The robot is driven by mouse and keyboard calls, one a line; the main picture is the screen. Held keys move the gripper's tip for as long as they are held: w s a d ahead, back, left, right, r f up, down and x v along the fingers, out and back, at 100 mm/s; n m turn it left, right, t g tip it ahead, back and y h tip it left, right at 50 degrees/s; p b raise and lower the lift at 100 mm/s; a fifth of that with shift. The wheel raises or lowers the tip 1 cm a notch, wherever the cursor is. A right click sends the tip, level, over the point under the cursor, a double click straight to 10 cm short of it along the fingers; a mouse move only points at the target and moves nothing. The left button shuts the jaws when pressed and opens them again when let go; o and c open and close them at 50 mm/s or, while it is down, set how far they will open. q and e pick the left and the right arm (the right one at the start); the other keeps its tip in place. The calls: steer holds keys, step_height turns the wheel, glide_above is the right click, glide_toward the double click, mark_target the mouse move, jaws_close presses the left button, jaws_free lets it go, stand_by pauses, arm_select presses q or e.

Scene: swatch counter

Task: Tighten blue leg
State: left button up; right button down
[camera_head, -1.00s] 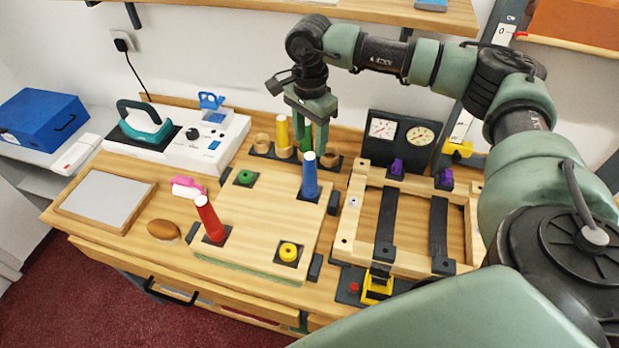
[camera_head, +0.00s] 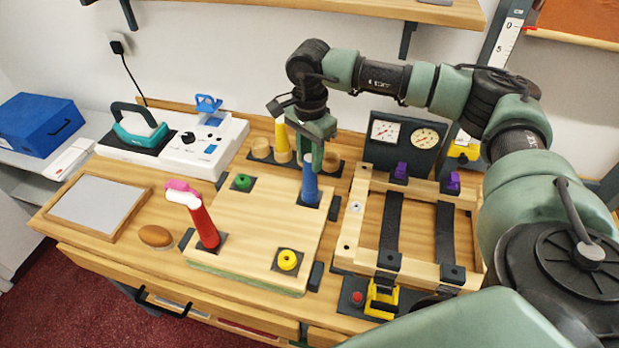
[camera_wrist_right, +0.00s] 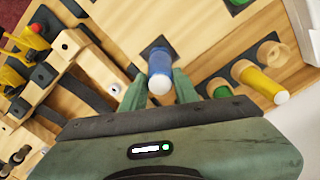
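The blue leg (camera_head: 310,188) with a white tip stands upright in a dark square socket at the back right of the pale wooden board (camera_head: 262,215). My right gripper (camera_head: 315,160) points down at the top of the blue leg. In the right wrist view, its two fingers (camera_wrist_right: 159,92) are apart, one on each side of the blue leg (camera_wrist_right: 160,62), with what look like narrow gaps. The exact contact is hard to tell. My left gripper is not in view.
A red leg (camera_head: 203,226) stands at the board's front left. Green (camera_head: 242,181) and yellow (camera_head: 287,260) rings sit on other corners. Behind is a holder with a yellow leg (camera_head: 282,142). A clamped wooden frame (camera_head: 350,215) is close on the right.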

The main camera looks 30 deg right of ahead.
steer(key=m, duration=0.3)
steer(key=shift+f, duration=0.1)
steer(key=m, duration=0.3)
steer(key=shift+b, duration=0.35)
steer(key=m, duration=0.9)
steer(key=c, duration=1.3)
jaws_free()
